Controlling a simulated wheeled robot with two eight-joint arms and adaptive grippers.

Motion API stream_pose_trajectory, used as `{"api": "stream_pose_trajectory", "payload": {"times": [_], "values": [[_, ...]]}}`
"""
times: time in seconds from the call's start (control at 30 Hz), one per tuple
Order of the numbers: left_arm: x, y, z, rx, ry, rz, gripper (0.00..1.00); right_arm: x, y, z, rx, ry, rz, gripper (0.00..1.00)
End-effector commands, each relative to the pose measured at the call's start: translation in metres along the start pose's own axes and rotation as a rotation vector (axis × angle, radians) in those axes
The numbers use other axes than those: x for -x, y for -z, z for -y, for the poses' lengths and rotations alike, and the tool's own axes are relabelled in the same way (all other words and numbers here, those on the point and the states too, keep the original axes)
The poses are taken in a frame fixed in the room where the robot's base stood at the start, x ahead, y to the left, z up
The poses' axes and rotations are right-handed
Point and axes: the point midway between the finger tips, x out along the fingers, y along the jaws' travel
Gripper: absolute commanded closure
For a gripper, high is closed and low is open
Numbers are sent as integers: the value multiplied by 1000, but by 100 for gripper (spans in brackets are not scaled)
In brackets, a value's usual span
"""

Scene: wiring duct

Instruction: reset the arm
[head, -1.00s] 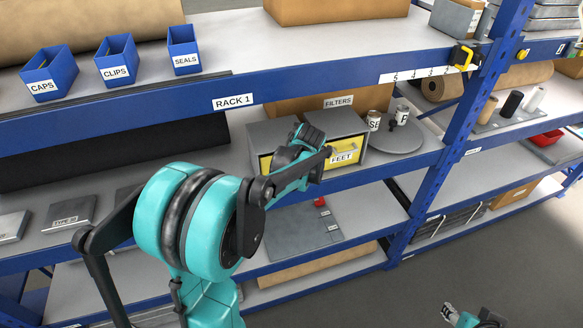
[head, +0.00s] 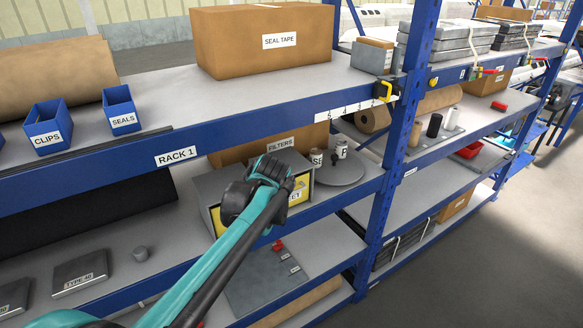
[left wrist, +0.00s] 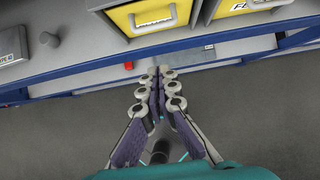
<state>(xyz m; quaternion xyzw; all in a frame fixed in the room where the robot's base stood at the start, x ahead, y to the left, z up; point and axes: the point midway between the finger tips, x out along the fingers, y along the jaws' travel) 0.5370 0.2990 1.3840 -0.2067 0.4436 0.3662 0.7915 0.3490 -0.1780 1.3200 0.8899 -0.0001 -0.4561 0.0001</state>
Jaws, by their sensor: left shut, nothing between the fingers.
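My left arm comes up from the lower left in the head view, with its wrist in front of the grey drawer unit (head: 212,187) on the middle shelf. The arm hides part of that unit's yellow fronts. In the left wrist view my left gripper (left wrist: 160,74) is shut and empty, its fingers together. Beyond its tips are the shelf's blue edge and the yellow drawer front (left wrist: 150,17), apart from the fingers. My right gripper does not show in either view now.
Blue bins marked CLIPS (head: 48,128) and SEALS (head: 121,109) stand on the upper shelf beside a SEAL TAPE box (head: 262,42). A round turntable (head: 345,172) holds small cans. A blue upright (head: 402,130) stands right of it. Open floor lies at far right.

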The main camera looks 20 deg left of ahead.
Motion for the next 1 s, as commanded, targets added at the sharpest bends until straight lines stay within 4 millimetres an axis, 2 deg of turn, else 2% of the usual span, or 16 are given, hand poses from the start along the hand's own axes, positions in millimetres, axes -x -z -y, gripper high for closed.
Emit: {"api": "stream_pose_trajectory", "payload": {"times": [0.17, 0.27, 0.57, 0.8, 0.9, 1.0], "values": [[-6, 12, -2, 60, 13, -3, 100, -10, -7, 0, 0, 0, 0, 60], [-20, 40, -8, 225, 45, -18, 100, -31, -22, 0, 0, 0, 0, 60], [-81, 177, -34, 1092, 165, -174, 100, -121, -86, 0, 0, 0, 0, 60], [-139, 286, -54, 1799, 171, -388, 100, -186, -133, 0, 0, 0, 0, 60], [-159, 321, -60, 2036, 147, -475, 100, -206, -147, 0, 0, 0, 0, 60], [-173, 344, -63, 2206, 120, -543, 100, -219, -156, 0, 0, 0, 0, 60]]}}
